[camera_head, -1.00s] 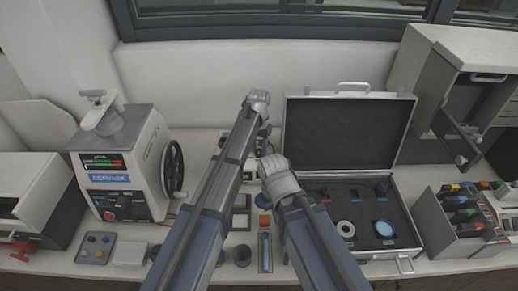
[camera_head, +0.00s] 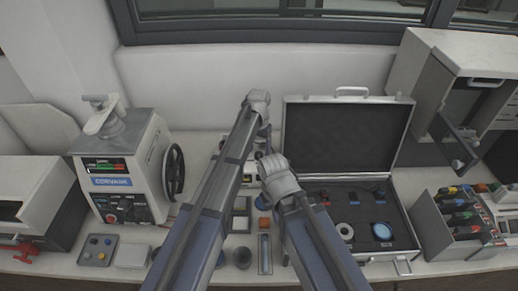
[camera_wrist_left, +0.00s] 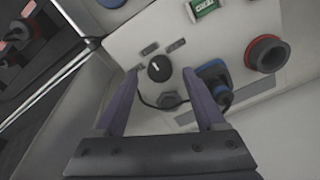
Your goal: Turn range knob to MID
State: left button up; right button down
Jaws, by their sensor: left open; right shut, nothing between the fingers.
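In the left wrist view, a black round knob (camera_wrist_left: 159,68) with a white pointer mark sits on a pale panel (camera_wrist_left: 225,45). Small dark labels surround it, too blurred to read, so I cannot tell which setting the pointer marks. My left gripper (camera_wrist_left: 165,92) is open, its two fingers on either side below the knob in the picture; whether they touch anything is unclear. In the head view my left arm (camera_head: 238,150) reaches to the back middle of the bench and hides this panel. My right gripper (camera_head: 266,160) is shut and empty, lower and close beside it.
The head view shows a press (camera_head: 120,175) at left, an open foam-lined case (camera_head: 352,135) right of my arms, and a marker rack (camera_head: 455,220) far right.

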aim_at(259, 154)
pick_arm(q)
notch_tip(259, 154, up, 6)
jog(key=p, duration=0.5)
jog(key=shift+r, duration=0.1)
jog(key=shift+s, duration=0.1)
jog(key=s+a+f+b, duration=0.2)
jog(key=s, duration=0.7)
jog(key=s+a+f+n+b, duration=0.1)
jog(key=s+a+f+b, duration=0.1)
jog(key=s, duration=0.8)
jog(key=s+a+f+y+b, duration=0.1)
jog(key=s+a+f+b, duration=0.1)
jog(key=s, duration=0.7)
jog(key=shift+s+a+f+b, duration=0.3)
jog(key=shift+s+f, duration=0.05)
jog(key=shift+f, duration=0.05)
jog(key=shift+d, duration=0.1)
